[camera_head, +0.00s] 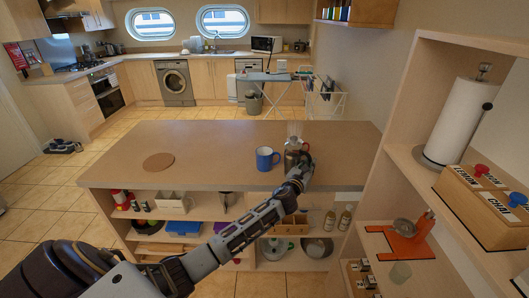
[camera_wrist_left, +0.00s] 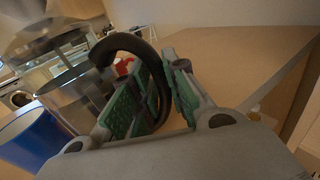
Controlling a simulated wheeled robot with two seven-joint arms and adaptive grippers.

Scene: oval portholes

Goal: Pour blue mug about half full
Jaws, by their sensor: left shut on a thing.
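The blue mug (camera_head: 266,159) stands upright on the wooden island top, and its blue side shows at the left of the left wrist view (camera_wrist_left: 30,137). Just right of it is a glass and metal pot (camera_head: 292,146) with a black curved handle (camera_wrist_left: 135,45). My left gripper (camera_head: 303,161) is shut on this handle, between its green pads (camera_wrist_left: 150,98). The pot looks about upright; I cannot tell whether it touches the top. The fill inside the mug is not visible. My right gripper is not in view.
The island top (camera_head: 215,140) is mostly clear, with a round brown mat (camera_head: 158,161) at left. Shelves below hold bottles and boxes. A tall shelf unit at right holds a paper towel roll (camera_head: 458,120) and a wooden box with red and blue knobs (camera_head: 485,195).

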